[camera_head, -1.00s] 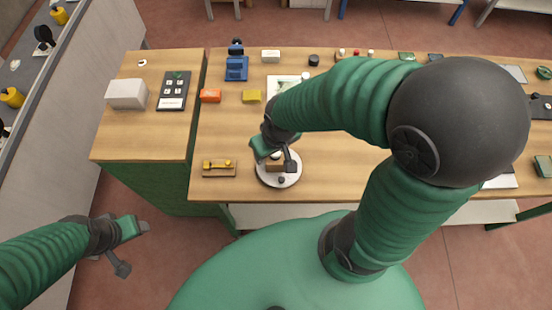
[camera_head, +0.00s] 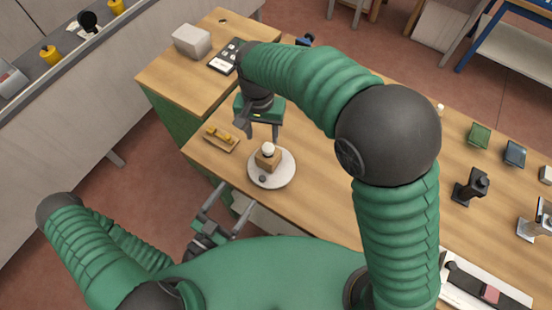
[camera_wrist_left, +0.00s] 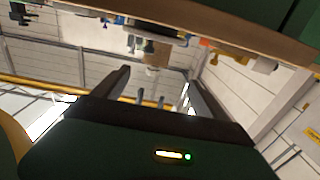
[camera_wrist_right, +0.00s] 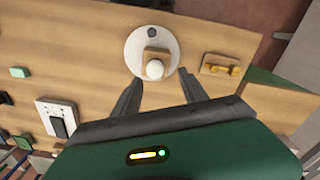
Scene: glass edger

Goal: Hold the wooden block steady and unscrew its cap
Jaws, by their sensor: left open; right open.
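The wooden block (camera_head: 267,160) stands on a round white plate (camera_head: 284,178) near the table's front edge. Its white rounded cap (camera_head: 268,148) is on top. In the right wrist view the cap (camera_wrist_right: 154,70) and block (camera_wrist_right: 150,52) lie just beyond the open fingertips. My right gripper (camera_head: 262,135) is open and empty, above and behind the block, pointing down. My left gripper (camera_head: 238,197) is open and empty, in front of the table edge, fingers toward the plate.
A dark knob (camera_head: 262,179) sits on the plate's front. A wooden board with yellow parts (camera_head: 221,138) lies left of the plate. The table right of the plate is partly hidden by my right arm.

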